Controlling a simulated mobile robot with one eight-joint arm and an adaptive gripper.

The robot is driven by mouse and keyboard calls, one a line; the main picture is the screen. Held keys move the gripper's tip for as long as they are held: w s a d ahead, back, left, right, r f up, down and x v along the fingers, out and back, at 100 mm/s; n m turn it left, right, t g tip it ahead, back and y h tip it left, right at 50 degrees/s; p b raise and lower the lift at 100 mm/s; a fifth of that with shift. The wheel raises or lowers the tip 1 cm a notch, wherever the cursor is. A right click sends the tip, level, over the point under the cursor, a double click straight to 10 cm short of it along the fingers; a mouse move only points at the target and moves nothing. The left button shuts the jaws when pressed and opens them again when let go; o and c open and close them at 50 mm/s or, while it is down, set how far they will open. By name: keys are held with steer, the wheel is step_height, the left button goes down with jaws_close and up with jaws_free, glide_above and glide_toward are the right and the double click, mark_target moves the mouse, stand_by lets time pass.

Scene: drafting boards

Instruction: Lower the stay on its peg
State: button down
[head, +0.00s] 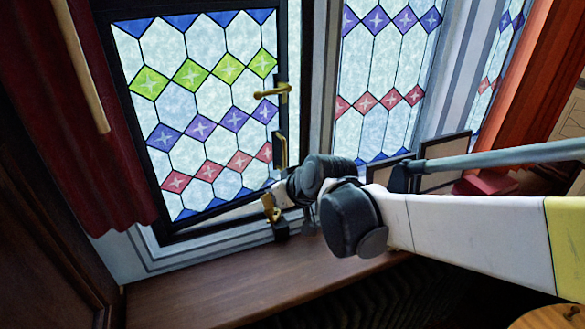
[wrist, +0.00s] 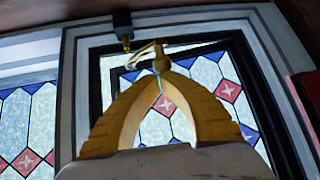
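The stained-glass casement (head: 205,110) stands ajar in its dark frame, with a gap along its bottom edge. My gripper (head: 270,207) is low at the casement's bottom right corner, just above the sill. In the wrist view my yellow fingers (wrist: 161,70) come together at their tips around the end of the thin brass stay (wrist: 146,48). The peg (wrist: 125,41) projects from a dark block beside the stay, close to the fingertips but apart from them. The dark block (head: 281,231) also shows below my gripper in the head view. Most of the stay is hidden in the head view.
A brass window handle (head: 272,92) sits on the casement's right edge, with another brass fitting (head: 280,150) below it. A dark red curtain (head: 85,130) hangs at left. The wooden sill (head: 230,285) is clear in front. Small framed panels (head: 445,165) stand at right.

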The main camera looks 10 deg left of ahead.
steer(key=s+d+f+t+y+b, duration=0.1)
steer(key=s+d+f+b, duration=0.2)
steer(key=f+b, duration=0.7)
steer(key=shift+s+t+y, duration=0.15)
steer(key=shift+t+y, duration=0.15)
steer(key=shift+t, duration=0.1)
steer(key=shift+r, duration=0.1)
